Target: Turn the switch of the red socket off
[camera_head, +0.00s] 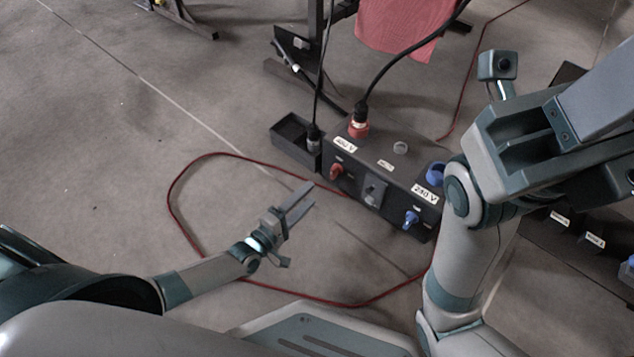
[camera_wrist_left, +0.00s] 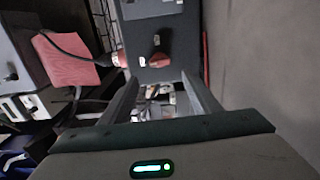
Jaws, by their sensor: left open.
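The dark socket box (camera_head: 392,165) stands on the floor near the middle of the head view. The red socket (camera_head: 358,130) on its top has a black cable plugged into it. The red switch (camera_head: 336,171) is on the box's front face, below that socket; its setting is too small to tell. In the left wrist view the red switch (camera_wrist_left: 157,60) shows ahead of the fingers, beside the red socket (camera_wrist_left: 119,58). My left gripper (camera_head: 309,196) is open and empty, in front of the red switch and apart from it. My right gripper is out of view.
A grey switch (camera_head: 374,192), a blue switch (camera_head: 411,219) and a blue socket (camera_head: 435,174) are also on the box. A black tray (camera_head: 291,138) adjoins its left end. A red cable (camera_head: 172,205) loops over the floor. My right arm covers the right side.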

